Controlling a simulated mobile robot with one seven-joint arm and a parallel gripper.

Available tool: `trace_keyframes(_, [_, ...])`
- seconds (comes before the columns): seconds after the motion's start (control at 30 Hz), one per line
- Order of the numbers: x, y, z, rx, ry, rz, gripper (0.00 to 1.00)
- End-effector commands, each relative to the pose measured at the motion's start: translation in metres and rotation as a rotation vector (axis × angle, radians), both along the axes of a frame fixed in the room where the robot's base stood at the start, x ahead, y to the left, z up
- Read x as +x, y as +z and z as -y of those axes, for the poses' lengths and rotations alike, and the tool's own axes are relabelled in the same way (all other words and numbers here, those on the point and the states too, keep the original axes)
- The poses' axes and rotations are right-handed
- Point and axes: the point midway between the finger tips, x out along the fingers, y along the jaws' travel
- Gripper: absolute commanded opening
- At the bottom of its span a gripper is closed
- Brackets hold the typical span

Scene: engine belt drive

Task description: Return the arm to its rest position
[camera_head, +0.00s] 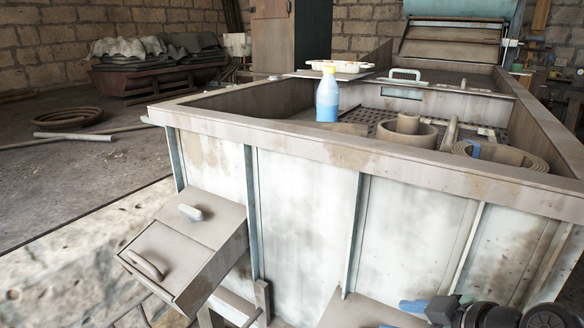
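My gripper (403,315) is at the bottom right edge of the head view, in front of the large tank. Two blue fingertips point left with a gap between them, so it looks open, and I see nothing held in it. The lower finger is cut off by the picture's edge. Dark rounded links of my arm (490,316) run from it to the bottom right corner. Most of the arm is out of view.
The tank (305,190) fills the middle and right. A blue bottle (327,97), ring-shaped parts (407,132) and a tray (340,66) are on it. A sloped box (190,245) juts out at left. Floor is open at far left, beside a coil (68,118).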

Motion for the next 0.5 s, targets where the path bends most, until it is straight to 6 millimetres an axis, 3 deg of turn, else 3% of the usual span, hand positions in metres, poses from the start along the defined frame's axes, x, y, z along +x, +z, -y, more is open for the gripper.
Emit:
trace_keyframes(0.03, [0.015, 0.007, -0.023, -0.010, -0.075, 0.013, 0.55])
trace_keyframes(0.1, [0.032, 0.023, -0.048, 0.000, -0.204, 0.057, 0.55])
trace_keyframes(0.23, [0.050, 0.067, -0.096, 0.077, -0.398, 0.204, 0.55])
trace_keyframes(0.37, [0.048, 0.119, -0.144, 0.218, -0.510, 0.379, 0.55])
trace_keyframes(0.5, [0.026, 0.177, -0.193, 0.422, -0.557, 0.559, 0.55])
